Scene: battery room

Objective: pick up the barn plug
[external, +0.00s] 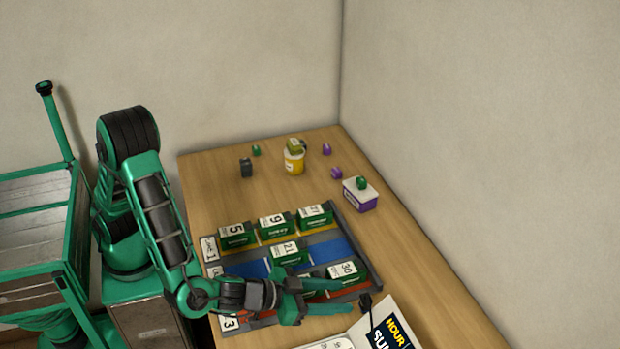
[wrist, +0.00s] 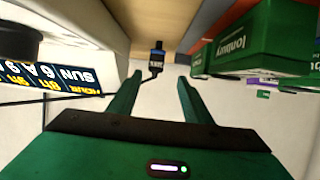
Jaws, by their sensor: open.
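A black plug (external: 366,300) with a thin dark cord lies on the table just past my fingertips. In the wrist view the plug (wrist: 157,60) shows a small pale-lettered label, too small to read surely, and appears centred between and beyond the fingers. I take it for the barn plug. My gripper (external: 346,297) is low over the table's near part, fingers spread and pointing right at the plug. In the wrist view my gripper (wrist: 160,77) is open, with nothing between the fingers. The plug looks apart from both fingers.
A tray (external: 362,252) of green numbered boxes lies beside my gripper; one green box (wrist: 262,40) is close at right in the wrist view. A printed sign (external: 392,325) stands near the plug. A yellow pot (external: 293,163) and purple-white tub (external: 360,199) are farther back.

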